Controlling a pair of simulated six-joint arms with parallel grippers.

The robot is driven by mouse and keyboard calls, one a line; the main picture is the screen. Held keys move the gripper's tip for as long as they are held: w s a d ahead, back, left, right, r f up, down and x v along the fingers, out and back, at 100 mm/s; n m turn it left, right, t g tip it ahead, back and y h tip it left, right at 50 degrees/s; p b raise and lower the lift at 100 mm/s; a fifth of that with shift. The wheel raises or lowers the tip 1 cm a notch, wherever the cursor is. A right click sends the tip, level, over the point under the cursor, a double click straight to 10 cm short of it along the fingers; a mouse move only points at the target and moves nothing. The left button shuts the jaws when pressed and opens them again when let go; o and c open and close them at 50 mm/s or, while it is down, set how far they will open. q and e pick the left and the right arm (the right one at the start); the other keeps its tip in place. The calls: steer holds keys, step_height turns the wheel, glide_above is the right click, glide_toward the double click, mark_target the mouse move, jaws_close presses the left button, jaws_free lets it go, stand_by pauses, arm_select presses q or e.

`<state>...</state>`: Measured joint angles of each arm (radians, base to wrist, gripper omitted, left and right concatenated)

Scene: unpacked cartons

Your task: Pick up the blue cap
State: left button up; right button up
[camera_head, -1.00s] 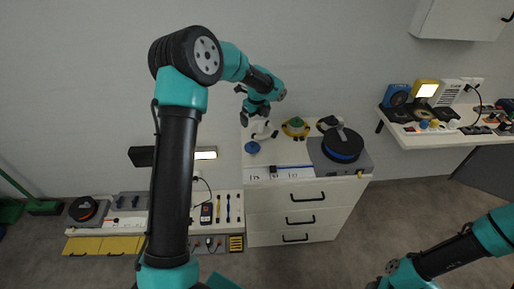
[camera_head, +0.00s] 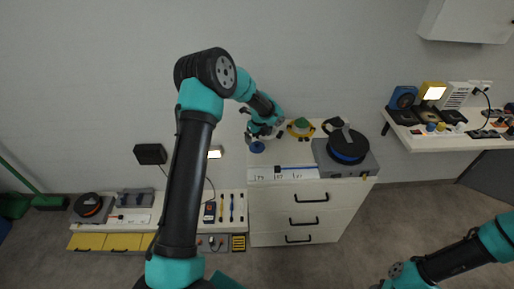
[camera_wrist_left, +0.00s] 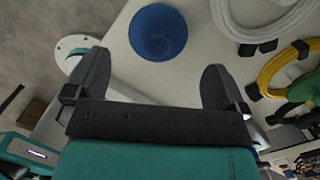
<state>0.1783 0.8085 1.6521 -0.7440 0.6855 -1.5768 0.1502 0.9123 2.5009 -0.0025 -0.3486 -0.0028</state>
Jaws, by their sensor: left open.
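In the left wrist view the blue cap (camera_wrist_left: 158,32) looks round and cup-like, at the top centre. My left gripper (camera_head: 257,134) is just above and behind it in the head view. In the left wrist view the left gripper (camera_wrist_left: 155,70) is open and empty, its two fingers wide apart, with the cap beyond the gap between them and not touched. My right arm shows at the lower right; its gripper is out of view.
The yellow coil (camera_head: 300,129) and white coil (camera_wrist_left: 262,22) lie right of the cap. A black-and-blue reel (camera_head: 347,146) stands on a grey base farther right. A strip with a blue bar (camera_head: 295,168) lies along the front edge. A low bench with tools is at left.

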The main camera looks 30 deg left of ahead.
mark_target(257, 143)
arm_select(q)
steer(key=shift+f, duration=0.6)
steer(key=shift+f, duration=0.1)
steer(key=shift+a+f, duration=0.15)
steer(key=shift+f, duration=1.1)
steer(key=shift+a+f, duration=0.15)
steer(key=shift+f, duration=1.05)
steer(key=shift+c, duration=0.5)
steer(key=c, duration=0.8)
steer(key=shift+r, duration=0.1)
